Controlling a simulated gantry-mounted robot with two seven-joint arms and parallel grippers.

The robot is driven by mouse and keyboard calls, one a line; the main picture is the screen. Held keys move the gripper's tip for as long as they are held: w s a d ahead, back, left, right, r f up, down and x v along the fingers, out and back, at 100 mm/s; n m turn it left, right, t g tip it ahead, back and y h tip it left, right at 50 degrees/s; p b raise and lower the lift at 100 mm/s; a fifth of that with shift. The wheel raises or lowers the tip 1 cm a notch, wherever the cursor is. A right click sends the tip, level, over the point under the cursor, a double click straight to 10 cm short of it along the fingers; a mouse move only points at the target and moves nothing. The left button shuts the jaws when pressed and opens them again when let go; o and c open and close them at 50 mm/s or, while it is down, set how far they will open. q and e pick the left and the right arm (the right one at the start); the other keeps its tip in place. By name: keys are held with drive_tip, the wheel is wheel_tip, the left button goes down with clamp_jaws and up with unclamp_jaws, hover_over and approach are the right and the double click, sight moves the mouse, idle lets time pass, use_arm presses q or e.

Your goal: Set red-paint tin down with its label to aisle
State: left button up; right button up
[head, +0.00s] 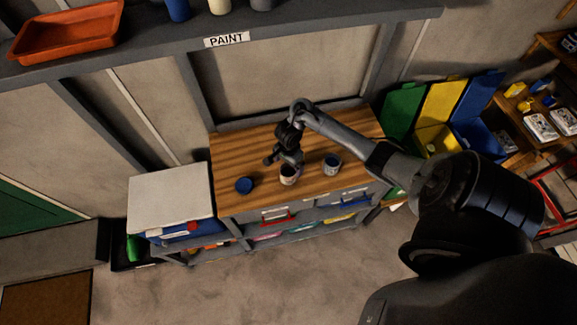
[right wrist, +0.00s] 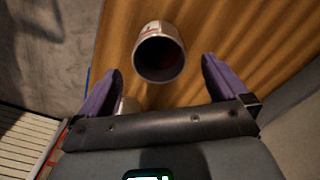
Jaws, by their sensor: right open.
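A pale open-topped tin (head: 288,175) stands on the wooden workbench, just below my right gripper (head: 286,160). In the right wrist view the tin (right wrist: 158,35) has a whitish side with red marks and a dark reddish inside, which fits the red-paint tin. There my right gripper (right wrist: 160,82) is open, its two purple fingers spread to either side, with the tin a little beyond the fingertips and no contact visible. I cannot read which way the label faces. My left gripper is not in view.
A round blue lid or dish (head: 244,186) lies left on the bench (head: 230,150). A shelf marked PAINT (head: 228,40) hangs above. Coloured bins (head: 440,105) stand right of the bench.

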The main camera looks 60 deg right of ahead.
wheel_tip(320, 180, up, 5)
drive_tip(key=p, duration=0.4)
drive_tip(key=a+r+n+t+h, duration=0.1)
drive_tip(key=a+r+n+t, duration=0.15)
drive_tip(key=a+n, duration=1.05)
drive_tip(key=s+a+r+n+t+y, duration=0.1)
drive_tip(key=s+a+r+n, duration=0.8)
drive_tip(key=s+a+r, duration=0.2)
drive_tip(key=v, duration=0.2)
drive_tip(key=shift+r+p, duration=0.35)
drive_tip(key=shift+a, duration=0.1)
